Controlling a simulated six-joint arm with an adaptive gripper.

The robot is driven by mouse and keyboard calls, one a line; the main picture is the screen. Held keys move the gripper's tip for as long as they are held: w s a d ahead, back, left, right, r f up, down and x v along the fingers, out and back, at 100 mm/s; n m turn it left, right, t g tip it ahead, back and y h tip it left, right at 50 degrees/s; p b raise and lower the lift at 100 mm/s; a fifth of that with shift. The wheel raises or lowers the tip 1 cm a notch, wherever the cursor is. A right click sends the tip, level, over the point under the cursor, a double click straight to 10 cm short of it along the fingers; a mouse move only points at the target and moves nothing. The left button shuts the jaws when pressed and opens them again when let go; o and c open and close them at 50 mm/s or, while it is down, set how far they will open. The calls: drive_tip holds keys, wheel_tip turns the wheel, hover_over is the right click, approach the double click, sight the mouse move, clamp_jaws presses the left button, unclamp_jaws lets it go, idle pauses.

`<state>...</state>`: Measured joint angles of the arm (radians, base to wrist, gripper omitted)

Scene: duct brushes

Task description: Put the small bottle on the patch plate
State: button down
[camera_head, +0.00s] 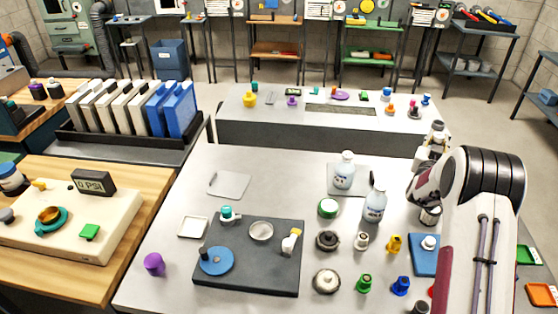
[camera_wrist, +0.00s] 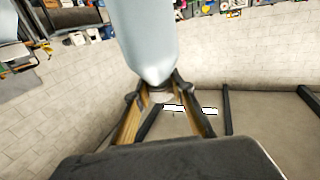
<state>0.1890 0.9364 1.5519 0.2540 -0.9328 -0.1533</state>
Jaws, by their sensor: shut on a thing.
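In the wrist view my gripper (camera_wrist: 158,92) is shut around the narrow end of a pale blue-white bottle shape (camera_wrist: 148,35), which I take to be the small bottle. Its body fills the top of that view. In the head view my arm hides much of the gripper at the right, and the hold is not clear there. Two clear, labelled bottles stand upright: one (camera_head: 344,172) at a thin grey plate (camera_head: 336,188), another (camera_head: 375,206) nearer. A second thin grey plate (camera_head: 228,185) lies bare at left. Which plate is the patch plate I cannot tell.
A dark board (camera_head: 250,276) with a blue disc (camera_head: 216,262) lies mid-table. Several small fittings and caps crowd the front right, beside a blue plate (camera_head: 423,262). A white square tray (camera_head: 193,227) is at left. The tabletop between the two grey plates is clear.

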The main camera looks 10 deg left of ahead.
wheel_tip(320, 180, up, 8)
drive_tip(key=shift+r, duration=0.15)
drive_tip(key=w+a+n+t+y, duration=0.1)
drive_tip(key=w+a+n+y, duration=0.1)
drive_tip(key=a, duration=1.3)
drive_tip(key=w+a+n+t+y, duration=0.1)
drive_tip(key=w+a+y, duration=0.15)
drive_tip(key=a, duration=1.25)
drive_tip(key=s+a+n+y, duration=0.25)
drive_tip(key=s+a, duration=0.25)
drive_tip(key=a, duration=0.8)
drive_tip(key=s+a+n+g+y, duration=0.1)
drive_tip(key=s+a+y, duration=0.25)
drive_tip(key=a, duration=0.95)
drive_tip(key=s+a+n+y, duration=0.2)
drive_tip(key=s+a, duration=0.3)
drive_tip(key=a, duration=0.8)
drive_tip(key=shift+m+h, duration=0.25)
drive_tip(key=shift+m, duration=0.1)
drive_tip(key=shift+f, duration=2.55)
wheel_tip(320, 180, down, 6)
drive_tip(key=shift+f, duration=0.15)
